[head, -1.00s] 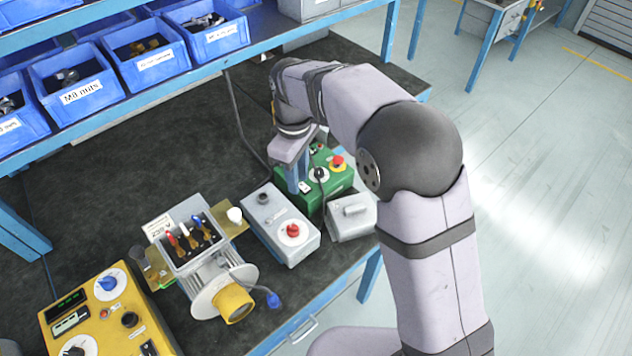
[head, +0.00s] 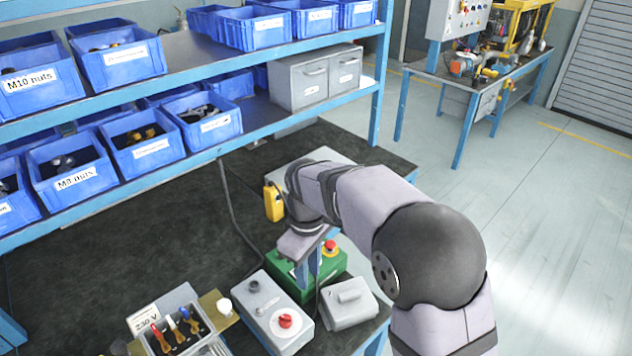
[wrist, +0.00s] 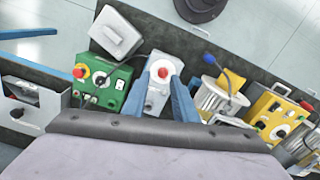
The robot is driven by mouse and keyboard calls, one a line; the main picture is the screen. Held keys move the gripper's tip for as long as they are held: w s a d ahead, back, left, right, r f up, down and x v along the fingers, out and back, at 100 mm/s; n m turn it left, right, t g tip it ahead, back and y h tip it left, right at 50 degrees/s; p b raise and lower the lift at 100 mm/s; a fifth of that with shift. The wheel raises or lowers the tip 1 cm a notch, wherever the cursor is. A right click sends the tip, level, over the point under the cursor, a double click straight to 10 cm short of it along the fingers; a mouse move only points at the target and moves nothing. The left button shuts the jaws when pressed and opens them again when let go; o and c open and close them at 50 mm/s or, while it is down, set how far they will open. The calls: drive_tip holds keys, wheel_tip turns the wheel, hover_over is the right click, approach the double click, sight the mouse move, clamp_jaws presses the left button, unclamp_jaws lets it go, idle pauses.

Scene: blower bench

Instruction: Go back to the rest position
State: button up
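My gripper (head: 307,266) is above the bench at the green control box (head: 325,270), fingers pointing down. In the wrist view its two blue fingers (wrist: 164,88) are apart, with nothing held between them. The grey box with a red knob (wrist: 163,68) shows beyond and between the fingers, below them; in the head view this grey box (head: 262,297) stands left of my gripper. The green box (wrist: 100,88) lies left of the fingers in the wrist view. My arm comes in from the right in the head view.
A blue shelf with bins (head: 150,145) runs along the bench's back. A small grey box (head: 347,302), a yellow handheld device (head: 273,203) and a terminal unit with coloured levers (head: 178,330) stand around my arm. Dark bench top (head: 130,245) is clear at the left.

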drive_tip(key=s+d+f+m, duration=0.6)
drive_tip(key=s+f+m, duration=0.1)
drive_tip(key=s+f, duration=0.15)
drive_tip(key=s+d+r+m+b, duration=0.1)
drive_tip(key=s+d+m, duration=0.3)
drive_tip(key=s+d, duration=0.5)
drive_tip(key=d+b, duration=0.1)
drive_tip(key=d, duration=0.2)
drive_tip(key=shift+d+r+m, duration=0.25)
drive_tip(key=shift+d+m, duration=0.1)
drive_tip(key=shift+m, duration=0.05)
idle(1.0)
